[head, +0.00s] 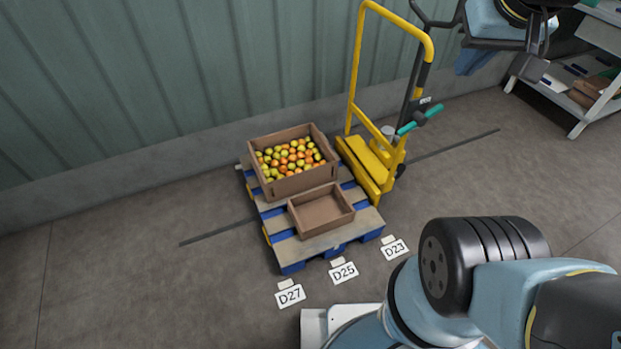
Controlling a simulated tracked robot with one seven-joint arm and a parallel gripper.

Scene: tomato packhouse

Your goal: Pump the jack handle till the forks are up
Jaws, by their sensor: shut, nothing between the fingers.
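A yellow jack (375,150) stands by the wall at the right end of a pallet, with a tall yellow frame. A handle with teal grips (406,128) sticks out low on its right side. Yellow fork tips (266,236) show at the pallet's left edge; the rest of the forks is hidden under the pallet, and their height is hard to tell. My gripper (530,68) is at the upper right, shut and empty, pointing down. In the picture it is well apart from the teal grips and above them to the right.
The blue and wood pallet (320,245) carries a box of tomatoes (265,142) and an empty box (322,228). Floor signs D27 (290,295), D25 (343,273) and D23 (395,250) lie in front. A shelf (595,95) stands at the right. The floor right of the jack is clear.

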